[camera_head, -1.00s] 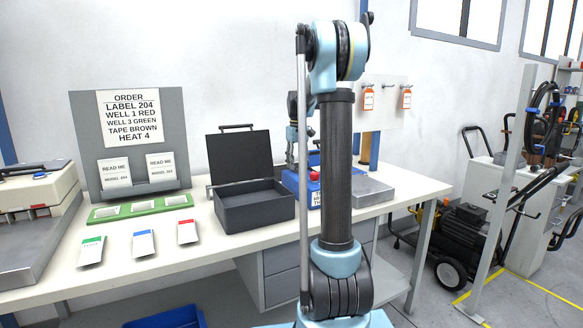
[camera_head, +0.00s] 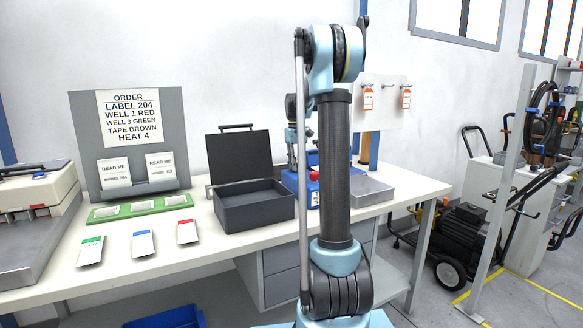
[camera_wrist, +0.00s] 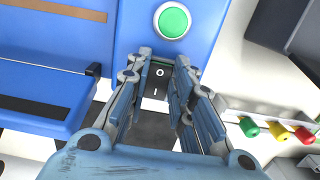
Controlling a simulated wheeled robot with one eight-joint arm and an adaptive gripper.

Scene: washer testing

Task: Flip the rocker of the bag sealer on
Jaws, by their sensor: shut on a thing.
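The bag sealer shows in the wrist view as a blue body (camera_wrist: 205,20) with a round green button (camera_wrist: 173,21). Its black rocker (camera_wrist: 157,82), marked O and I, sits below the button. My gripper (camera_wrist: 163,57) has its fingers on either side of the rocker, shut on it. Which side of the rocker is pressed in cannot be told. In the head view the blue machine (camera_head: 290,179) stands at the back of the bench, partly hidden behind my arm. My gripper is hidden in that view.
An open dark box (camera_head: 255,211) stands left of the sealer. A beige machine (camera_head: 40,195) and an order board (camera_head: 90,125) are farther left. Green, yellow and red knobs (camera_wrist: 277,129) sit right of my fingers in the wrist view. Small cards (camera_head: 143,245) lie along the bench front.

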